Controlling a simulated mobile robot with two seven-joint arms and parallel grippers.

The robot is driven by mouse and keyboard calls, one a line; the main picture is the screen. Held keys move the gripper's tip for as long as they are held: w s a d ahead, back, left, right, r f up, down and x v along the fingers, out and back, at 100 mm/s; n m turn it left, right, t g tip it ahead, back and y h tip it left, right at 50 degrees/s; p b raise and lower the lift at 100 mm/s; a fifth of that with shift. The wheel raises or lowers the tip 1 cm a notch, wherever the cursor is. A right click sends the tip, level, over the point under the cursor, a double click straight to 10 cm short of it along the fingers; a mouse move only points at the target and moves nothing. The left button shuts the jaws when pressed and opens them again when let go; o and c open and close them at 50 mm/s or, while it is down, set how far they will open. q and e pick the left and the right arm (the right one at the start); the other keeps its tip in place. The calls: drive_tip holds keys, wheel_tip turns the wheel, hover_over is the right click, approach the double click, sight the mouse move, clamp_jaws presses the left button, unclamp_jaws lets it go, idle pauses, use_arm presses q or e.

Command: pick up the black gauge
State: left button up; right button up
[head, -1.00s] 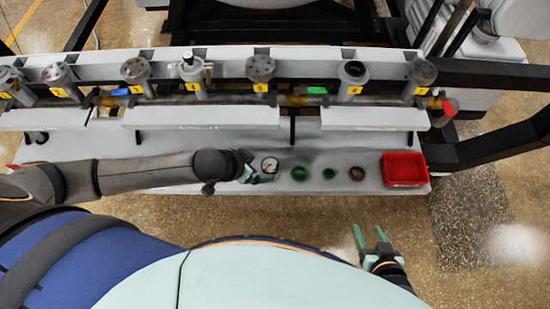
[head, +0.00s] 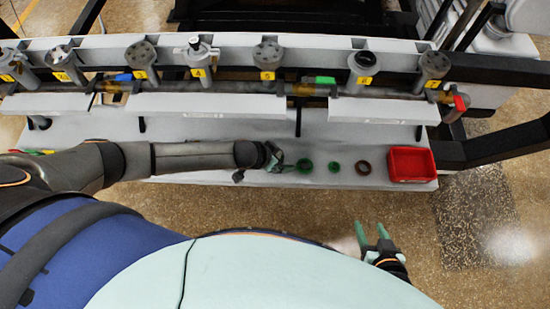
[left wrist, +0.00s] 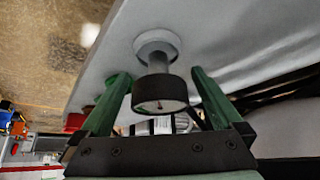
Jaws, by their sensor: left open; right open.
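The black gauge (left wrist: 160,93) shows in the left wrist view as a short black cylinder with a pale dial, a grey stem and a round flange. It is between the two green fingers of my open left gripper (left wrist: 160,76), with gaps visible on both sides. In the head view my left gripper (head: 278,160) is over the pale shelf (head: 230,174), and I cannot make out the gauge there behind it. My right gripper (head: 374,234) is open and empty, in front of the shelf and away from it.
Behind runs a pipe rack (head: 215,104) with several numbered valve ports. Floor is clear around my right gripper.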

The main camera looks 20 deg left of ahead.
use_arm(q)
drive_tip(key=shift+w+d+f, duration=0.1)
clamp_jaws()
idle(0.8)
